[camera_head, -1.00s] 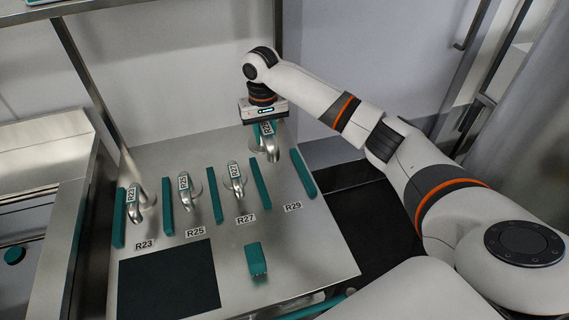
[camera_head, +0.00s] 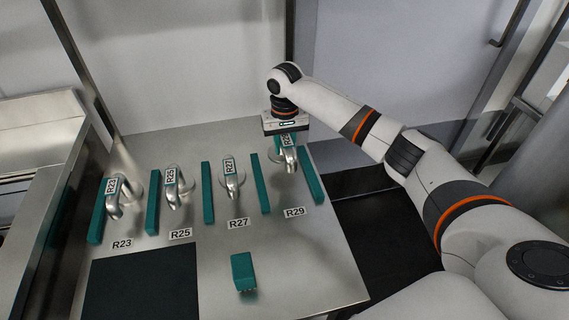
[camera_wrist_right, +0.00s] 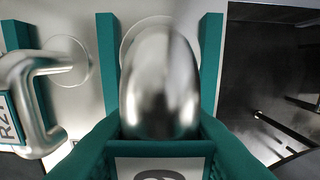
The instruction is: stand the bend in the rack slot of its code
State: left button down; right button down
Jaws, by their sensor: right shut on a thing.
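My right gripper (camera_head: 287,138) is shut on a shiny metal bend (camera_head: 290,160) whose tag appears to read R29. The bend is between the two teal dividers around the R29 label (camera_head: 295,212), at the right end of the rack. In the right wrist view, the held bend (camera_wrist_right: 160,85) is between teal fingers, with a round flange behind it and a divider on each side. Its tag is partly cut off at the bottom. Whether the bend touches the rack surface I cannot tell. My left gripper is out of view.
Bends tagged R23 (camera_head: 114,198), R25 (camera_head: 173,188) and R27 (camera_head: 229,180) stand in their slots to the left, separated by teal dividers. A teal block (camera_head: 243,272) stands in front on the steel table, beside a dark mat (camera_head: 143,285).

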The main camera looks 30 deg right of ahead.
jog(key=shift+f, duration=0.75)
notch_tip(320, 180, down, 4)
jog(key=shift+r, duration=0.1)
jog(key=shift+f, duration=0.35)
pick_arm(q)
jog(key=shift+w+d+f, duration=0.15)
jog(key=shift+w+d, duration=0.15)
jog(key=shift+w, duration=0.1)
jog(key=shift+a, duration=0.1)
pick_arm(e)
jog(key=c, duration=1.1)
grip_release()
jog(key=shift+f, duration=0.1)
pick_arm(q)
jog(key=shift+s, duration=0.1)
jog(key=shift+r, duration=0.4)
pick_arm(e)
notch_tip(320, 180, up, 12)
jog(key=shift+r, duration=0.15)
